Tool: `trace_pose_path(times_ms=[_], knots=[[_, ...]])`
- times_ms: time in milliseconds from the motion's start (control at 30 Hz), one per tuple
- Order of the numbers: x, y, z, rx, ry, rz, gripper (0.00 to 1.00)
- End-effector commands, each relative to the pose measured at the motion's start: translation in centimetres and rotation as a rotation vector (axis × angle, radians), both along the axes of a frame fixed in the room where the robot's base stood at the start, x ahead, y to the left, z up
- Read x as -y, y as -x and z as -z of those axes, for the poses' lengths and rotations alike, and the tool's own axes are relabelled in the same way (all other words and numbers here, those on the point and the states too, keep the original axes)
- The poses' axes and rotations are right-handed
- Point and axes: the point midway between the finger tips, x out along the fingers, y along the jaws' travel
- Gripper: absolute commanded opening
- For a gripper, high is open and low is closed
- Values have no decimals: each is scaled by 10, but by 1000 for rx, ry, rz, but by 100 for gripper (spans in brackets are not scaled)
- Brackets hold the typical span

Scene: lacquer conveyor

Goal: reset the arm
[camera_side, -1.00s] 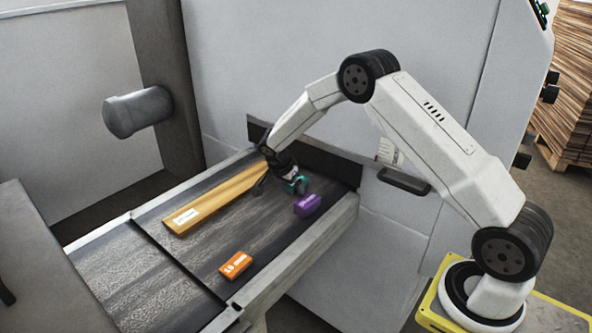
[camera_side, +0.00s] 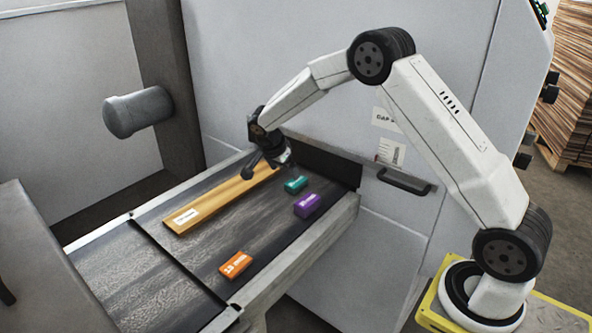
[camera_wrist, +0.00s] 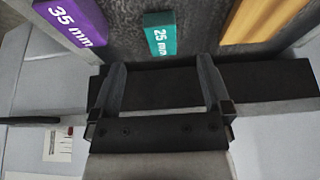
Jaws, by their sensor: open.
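My gripper (camera_side: 268,163) is open and empty, raised above the far end of the conveyor belt. In the wrist view its two fingers (camera_wrist: 165,88) stand apart with nothing between them. A teal block (camera_side: 296,184) lies on the belt below and right of my gripper; in the wrist view it is marked "25 mm" (camera_wrist: 160,36), just beyond the fingertips. A purple block (camera_side: 307,205) marked "35 mm" (camera_wrist: 72,20) lies close to the teal one. An orange block (camera_side: 236,265) lies nearer the front of the belt. A long wooden strip (camera_side: 222,200) with a white label lies along the belt's left side.
The conveyor belt (camera_side: 150,285) has metal side rails (camera_side: 290,263). A black panel (camera_side: 335,168) closes its far end. A grey wall with a handle (camera_side: 404,181) stands behind, and a grey cylinder (camera_side: 138,111) juts out at left. Air above the belt is free.

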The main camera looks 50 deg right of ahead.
Motion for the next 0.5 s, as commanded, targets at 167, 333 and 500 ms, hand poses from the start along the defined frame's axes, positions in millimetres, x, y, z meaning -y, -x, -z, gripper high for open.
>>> trace_pose_path(times_ms=[167,333,500], knots=[[-2,0,-4,0,0,-1,99],[-4,2,-5,-4,-5,-16,99],[-12,11,-9,-23,-32,-98,99]])
